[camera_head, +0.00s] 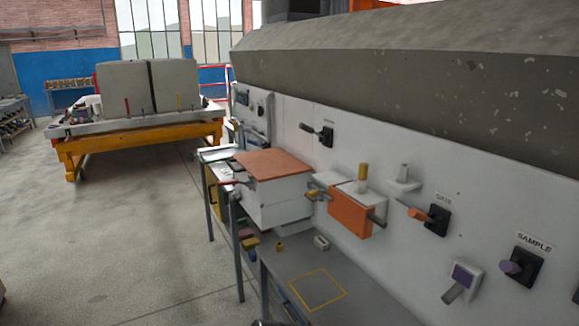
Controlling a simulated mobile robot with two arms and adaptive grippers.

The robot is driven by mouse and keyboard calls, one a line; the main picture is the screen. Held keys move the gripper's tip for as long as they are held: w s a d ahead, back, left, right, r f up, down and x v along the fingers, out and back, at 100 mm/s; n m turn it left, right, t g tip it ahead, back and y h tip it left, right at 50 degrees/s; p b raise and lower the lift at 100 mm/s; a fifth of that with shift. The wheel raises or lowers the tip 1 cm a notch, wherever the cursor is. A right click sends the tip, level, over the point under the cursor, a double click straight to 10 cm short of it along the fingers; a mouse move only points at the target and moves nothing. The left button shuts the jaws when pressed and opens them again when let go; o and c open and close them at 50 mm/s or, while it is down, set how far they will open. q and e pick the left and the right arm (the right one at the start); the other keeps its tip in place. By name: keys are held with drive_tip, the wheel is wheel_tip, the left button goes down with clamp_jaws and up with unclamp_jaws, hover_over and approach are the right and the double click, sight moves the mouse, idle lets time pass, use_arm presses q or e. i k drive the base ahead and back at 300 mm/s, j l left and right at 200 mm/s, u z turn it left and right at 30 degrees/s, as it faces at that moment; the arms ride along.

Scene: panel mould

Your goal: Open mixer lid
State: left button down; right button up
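No part is labelled as the mixer, so I cannot tell for certain which lid is the mixer lid. A white box (278,205) with a flat reddish-brown top (275,163) stands on the bench beside the white wall panel. Its top looks flat and closed. To its right, an orange box (350,216) with a white top and an upright yellow knob (362,173) is at the panel. Dark and metal handles stick out at its sides. Neither of my grippers can be made out in the head view.
The grey bench top has a yellow outlined square (318,290). Open floor (150,250) lies left. A yellow-framed table (140,140) stands behind.

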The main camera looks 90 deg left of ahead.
sight(265, 165)
drive_tip(key=u, duration=3.15)
drive_tip(key=i+j+z, duration=0.15)
drive_tip(key=i+j, duration=0.2)
drive_tip(key=i, duration=0.25)
drive_tip(key=i+j+z, duration=0.15)
drive_tip(key=i+j, duration=0.3)
drive_tip(key=i, duration=0.15)
